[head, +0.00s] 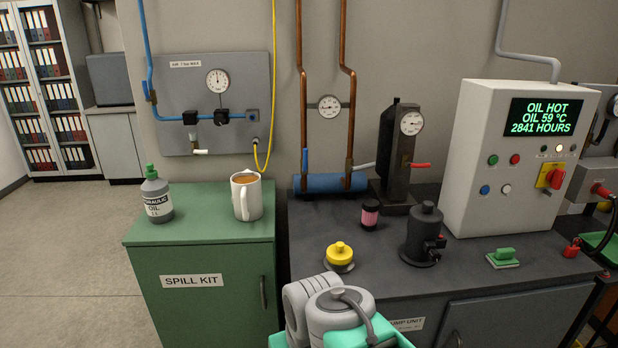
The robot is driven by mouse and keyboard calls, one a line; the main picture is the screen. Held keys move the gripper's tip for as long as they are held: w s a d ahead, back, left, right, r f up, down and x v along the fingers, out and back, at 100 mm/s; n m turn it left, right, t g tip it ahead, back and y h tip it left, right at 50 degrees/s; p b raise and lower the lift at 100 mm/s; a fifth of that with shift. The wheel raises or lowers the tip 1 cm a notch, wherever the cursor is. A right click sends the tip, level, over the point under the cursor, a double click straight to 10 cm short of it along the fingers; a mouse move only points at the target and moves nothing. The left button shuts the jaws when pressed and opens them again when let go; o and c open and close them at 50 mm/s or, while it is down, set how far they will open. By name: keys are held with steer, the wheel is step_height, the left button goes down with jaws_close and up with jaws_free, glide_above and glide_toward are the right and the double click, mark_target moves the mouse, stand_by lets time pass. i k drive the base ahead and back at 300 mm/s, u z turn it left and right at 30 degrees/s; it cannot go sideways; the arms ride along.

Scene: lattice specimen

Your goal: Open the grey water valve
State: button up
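The grey water valve shows as a short grey lever (363,167) on the right copper pipe, just above the blue cylinder. The lever points out to the right, roughly across the upright pipe. A blue lever (305,161) on the left copper pipe stands upright, along its pipe. Nothing touches either lever. Parts of my own arm, grey and teal, show at the bottom centre, well in front of and below the valve. My gripper's fingers are not in view.
A dark pump-unit bench (300,252) lies before the pipes. On it stand a pink-banded jar (370,214), yellow-topped fitting (340,255), black canister (424,235) and dark gauge column (398,150) with a red lever. A mug (246,196) and oil bottle (157,197) stand left.

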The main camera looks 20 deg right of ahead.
mark_target(351, 169)
steer(key=u, duration=0.15)
steer(key=i, duration=0.95)
steer(key=z, duration=0.65)
